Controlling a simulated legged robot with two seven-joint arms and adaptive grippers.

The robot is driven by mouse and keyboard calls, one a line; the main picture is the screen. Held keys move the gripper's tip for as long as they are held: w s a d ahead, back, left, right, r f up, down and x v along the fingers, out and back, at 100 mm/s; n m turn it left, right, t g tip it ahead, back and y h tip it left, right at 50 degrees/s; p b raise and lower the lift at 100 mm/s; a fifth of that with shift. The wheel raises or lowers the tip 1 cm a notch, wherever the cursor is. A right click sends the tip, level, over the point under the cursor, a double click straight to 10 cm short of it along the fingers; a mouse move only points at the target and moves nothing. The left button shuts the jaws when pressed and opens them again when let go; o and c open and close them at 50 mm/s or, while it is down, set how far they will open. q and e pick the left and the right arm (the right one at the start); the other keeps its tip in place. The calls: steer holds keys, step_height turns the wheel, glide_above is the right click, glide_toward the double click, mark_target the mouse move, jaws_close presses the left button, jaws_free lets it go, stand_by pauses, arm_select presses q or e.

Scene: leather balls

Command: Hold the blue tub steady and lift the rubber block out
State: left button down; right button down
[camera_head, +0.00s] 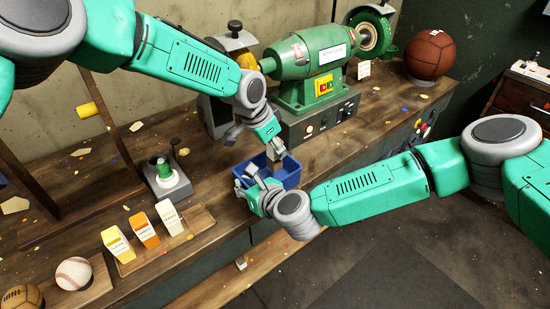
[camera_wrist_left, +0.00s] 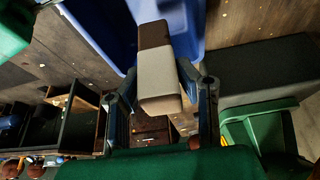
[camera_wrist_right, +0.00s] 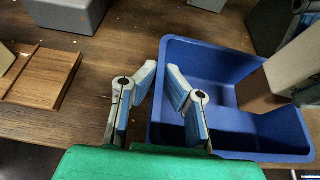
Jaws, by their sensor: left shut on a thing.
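The blue tub (camera_head: 291,176) stands on the bench in front of the grinder; it also shows in the right wrist view (camera_wrist_right: 225,142) and the left wrist view (camera_wrist_left: 105,30). My left gripper (camera_head: 272,146) is shut on the beige and brown rubber block (camera_wrist_left: 160,78), which sits between its fingers. The right wrist view shows the block (camera_wrist_right: 262,88) at the tub's right side, its lower end within the tub's outline; I cannot tell whether it touches the floor. My right gripper (camera_wrist_right: 158,78) is open at the tub's left wall, one finger outside and one over the inside.
A green bench grinder (camera_head: 312,65) stands just behind the tub. To the left are a grey box with a green top (camera_head: 165,178) and a wooden rack (camera_head: 200,218) with several cartons. A baseball (camera_head: 74,273) lies front left, a brown ball (camera_head: 429,54) back right.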

arm_select(q)
step_height(320, 180, up, 6)
steer(key=shift+r, duration=0.1)
arm_select(e)
steer(key=c, duration=1.6)
jaws_free()
steer(key=shift+c, duration=0.2)
steer(key=shift+s, duration=0.1)
